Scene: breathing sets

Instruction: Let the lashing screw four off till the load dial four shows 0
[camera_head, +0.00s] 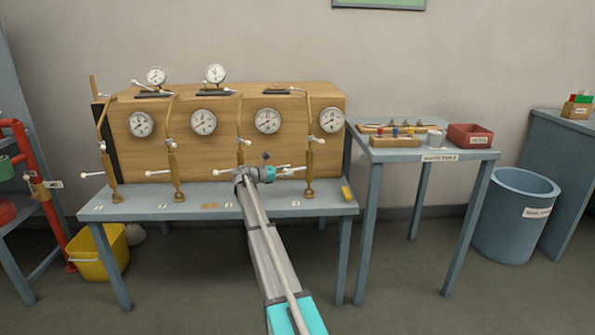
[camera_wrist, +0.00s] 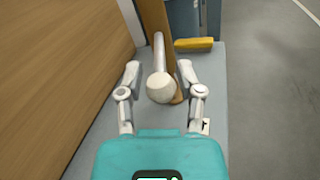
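The lashing screw at the rightmost station, which I take as four, is a brass upright (camera_head: 309,165) at the bench's right end. Its white bar ends in a ball knob (camera_wrist: 160,88) in the wrist view. My gripper (camera_head: 288,172) is beside this upright; in the wrist view its fingers (camera_wrist: 159,72) are spread on either side of the knob, with a gap at each side. The gripper is open and holds nothing. The rightmost round dial (camera_head: 332,119), which I take as load dial four, is on the wooden board above; its reading is too small to tell.
Similar brass uprights (camera_head: 177,175) with white bars stand to the left along the bench (camera_head: 150,213). A yellow block (camera_head: 346,192) lies at its right end. A side table (camera_head: 433,155) stands right, with a red bin (camera_head: 470,135). Floor between table and bench is open.

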